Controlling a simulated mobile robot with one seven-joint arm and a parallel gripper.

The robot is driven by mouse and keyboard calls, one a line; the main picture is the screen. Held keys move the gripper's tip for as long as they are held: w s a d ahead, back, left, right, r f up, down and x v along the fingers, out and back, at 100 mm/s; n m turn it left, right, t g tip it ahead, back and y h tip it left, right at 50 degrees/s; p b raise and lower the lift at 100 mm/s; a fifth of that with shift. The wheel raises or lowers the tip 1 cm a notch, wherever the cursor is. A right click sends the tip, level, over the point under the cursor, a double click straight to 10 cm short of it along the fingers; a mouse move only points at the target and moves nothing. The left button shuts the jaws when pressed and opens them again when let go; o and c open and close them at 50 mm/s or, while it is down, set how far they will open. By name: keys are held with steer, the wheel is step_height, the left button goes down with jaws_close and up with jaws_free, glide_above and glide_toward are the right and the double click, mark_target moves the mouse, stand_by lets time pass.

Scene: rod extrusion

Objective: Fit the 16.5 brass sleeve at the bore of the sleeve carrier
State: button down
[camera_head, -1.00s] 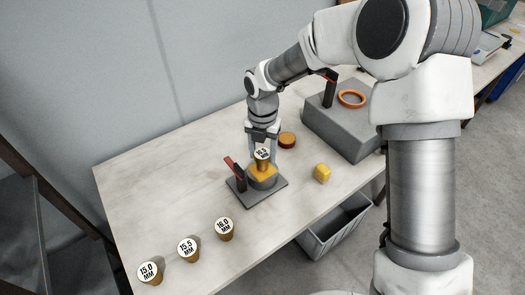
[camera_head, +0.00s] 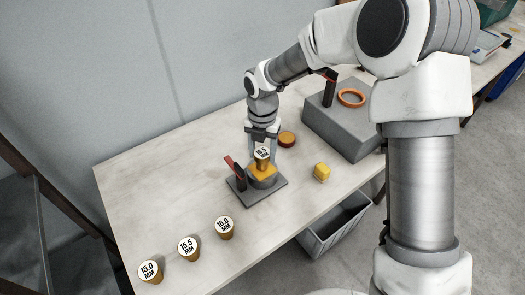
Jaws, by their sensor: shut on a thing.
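The 16.5 brass sleeve (camera_head: 262,156) has a white label on top and stands about upright over the sleeve carrier. My gripper (camera_head: 263,152) points down and is shut on this sleeve. The sleeve carrier (camera_head: 265,182) is a grey base plate with a round body and a yellow-orange top, and a black post with a red lever (camera_head: 233,167) stands at its left. The bore is hidden under the sleeve. I cannot tell how deep the sleeve sits in it, or whether it only rests above it.
Sleeves marked 15.0 (camera_head: 150,271), 15.5 (camera_head: 189,248) and 16.0 (camera_head: 224,227) stand in a row at the front left. A yellow block (camera_head: 322,172) and a brown-orange disc (camera_head: 287,139) lie right of the carrier. A grey machine block (camera_head: 345,130) with an orange ring stands behind.

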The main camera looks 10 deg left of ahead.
mark_target(262, 162)
steer(key=shift+f+b, duration=1.15)
steer(key=shift+f, duration=0.9)
steer(key=shift+c, duration=0.6)
jaws_free()
step_height(262, 162, up, 17)
steer(key=p, duration=0.2)
steer(key=shift+r, duration=0.2)
